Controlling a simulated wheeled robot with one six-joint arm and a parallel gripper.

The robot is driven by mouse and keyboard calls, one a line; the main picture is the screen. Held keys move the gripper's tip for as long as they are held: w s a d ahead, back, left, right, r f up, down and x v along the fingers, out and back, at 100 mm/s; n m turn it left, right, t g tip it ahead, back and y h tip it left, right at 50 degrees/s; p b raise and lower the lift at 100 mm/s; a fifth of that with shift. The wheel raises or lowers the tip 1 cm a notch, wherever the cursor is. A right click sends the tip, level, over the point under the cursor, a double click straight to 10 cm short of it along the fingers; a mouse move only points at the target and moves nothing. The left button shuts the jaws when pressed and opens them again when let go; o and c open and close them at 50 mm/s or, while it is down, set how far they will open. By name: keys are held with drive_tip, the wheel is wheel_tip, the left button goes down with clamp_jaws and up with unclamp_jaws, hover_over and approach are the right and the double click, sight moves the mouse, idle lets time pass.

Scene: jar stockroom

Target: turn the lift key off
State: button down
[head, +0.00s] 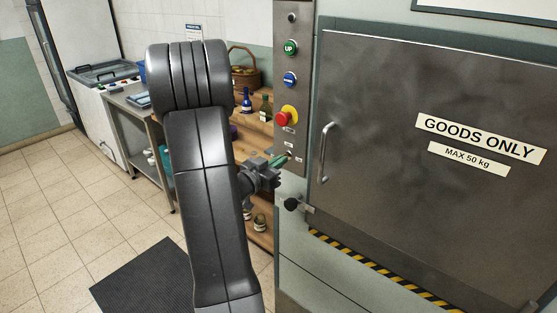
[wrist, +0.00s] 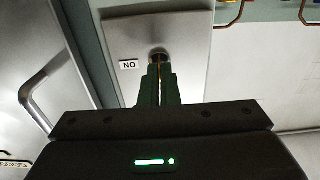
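The lift's steel control panel (head: 292,95) stands left of the lift door, with the key switch low on it. In the wrist view the round key switch (wrist: 158,55) is just beyond my fingertips, with an upside-down "ON" label (wrist: 128,65) beside it. My gripper (head: 287,160) reaches the lower panel from the left; its green fingers (wrist: 158,80) are nearly together in the wrist view. A thin brassy strip of the lift key (wrist: 161,82) shows between them. The fingers hide most of the key, so its exact angle is hard to tell.
Above the key are a red stop button (head: 287,115), a blue button (head: 290,79) and a green UP button (head: 291,47). Wooden shelves (head: 255,130) with bottles stand behind my arm.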

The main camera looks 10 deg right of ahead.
drive_tip(key=shift+f, duration=0.1)
idle(0.3)
drive_tip(key=c, duration=1.7)
unclamp_jaws()
drive_tip(key=shift+a, duration=0.1)
drive_tip(key=b+v, duration=0.2)
drive_tip(key=v, duration=1.1)
drive_tip(key=shift+s+a, duration=0.2)
drive_tip(key=shift+s, duration=0.1)
drive_tip(key=p+x, duration=0.2)
drive_tip(key=x, duration=1.1)
drive_tip(key=shift+w+d, duration=0.3)
